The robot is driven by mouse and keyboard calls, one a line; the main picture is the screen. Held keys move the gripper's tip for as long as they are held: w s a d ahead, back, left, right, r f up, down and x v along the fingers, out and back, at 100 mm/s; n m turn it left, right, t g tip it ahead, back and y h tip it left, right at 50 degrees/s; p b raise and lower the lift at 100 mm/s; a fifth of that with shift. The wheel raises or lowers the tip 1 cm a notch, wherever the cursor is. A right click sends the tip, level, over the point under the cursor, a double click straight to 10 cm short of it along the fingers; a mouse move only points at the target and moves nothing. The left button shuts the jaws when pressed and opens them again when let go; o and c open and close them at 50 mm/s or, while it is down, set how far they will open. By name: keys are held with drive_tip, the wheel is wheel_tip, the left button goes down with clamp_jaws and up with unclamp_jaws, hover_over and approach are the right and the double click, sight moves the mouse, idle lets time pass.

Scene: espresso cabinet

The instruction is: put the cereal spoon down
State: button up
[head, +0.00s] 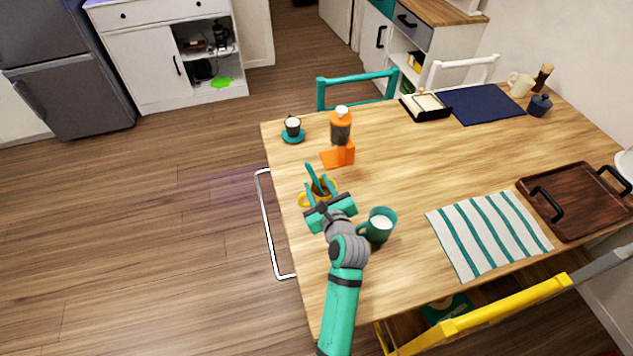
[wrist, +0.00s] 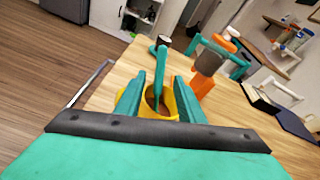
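The cereal spoon (head: 313,175) is teal and stands tilted in a yellow mug (head: 304,200) near the table's left edge. In the wrist view, the spoon (wrist: 160,70) rises out of the yellow mug (wrist: 171,104), which has something brown inside. My gripper (head: 319,190) is low over the mug. In the wrist view, the fingers of my gripper (wrist: 160,94) stand apart, one on each side of the spoon, with gaps showing between. The spoon's lower end is hidden in the mug.
A teal mug (head: 380,226) with white contents stands right of my gripper. An orange-topped dispenser (head: 340,126) and a small cup on a teal saucer (head: 293,137) are behind. A striped cloth (head: 488,233) and brown tray (head: 575,203) lie right. The table's centre (head: 420,165) is clear.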

drive_tip(key=s+d, duration=0.2)
drive_tip(key=s, duration=0.5)
drive_tip(key=shift+s+d, duration=0.2)
drive_tip(key=shift+s, duration=0.15)
